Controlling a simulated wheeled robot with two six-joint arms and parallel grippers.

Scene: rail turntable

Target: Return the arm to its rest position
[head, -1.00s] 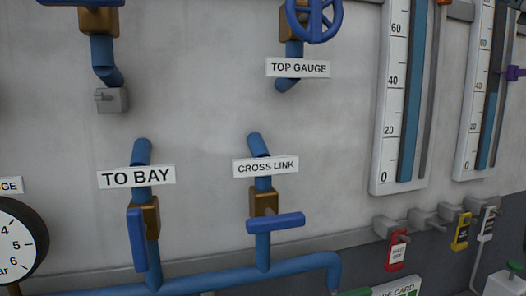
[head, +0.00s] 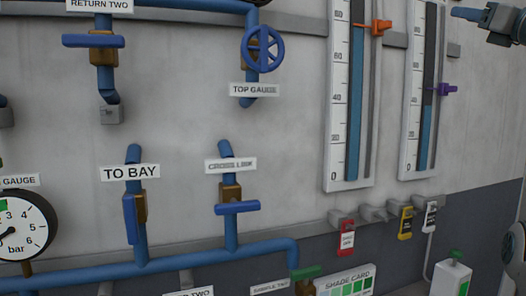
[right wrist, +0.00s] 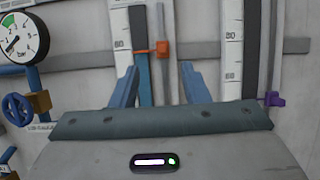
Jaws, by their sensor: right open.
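My right gripper (head: 457,14) shows at the top right of the head view, in front of the wall and right of the two tall gauges. Its jaws are dark grey with blue fingers. In the right wrist view the two blue fingers (right wrist: 160,80) stand well apart with nothing between them, so it is open and empty. Behind them is a gauge with an orange marker (right wrist: 162,48). My left gripper is in neither view now.
Blue pipes carry the TO BAY valve (head: 129,218), the CROSS LINK valve (head: 238,208) and the TOP GAUGE handwheel (head: 263,48). Tall gauges (head: 334,176) stand right of them. Several tags, including a red one (head: 346,238), hang below. Bare wall lies at right (head: 480,120).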

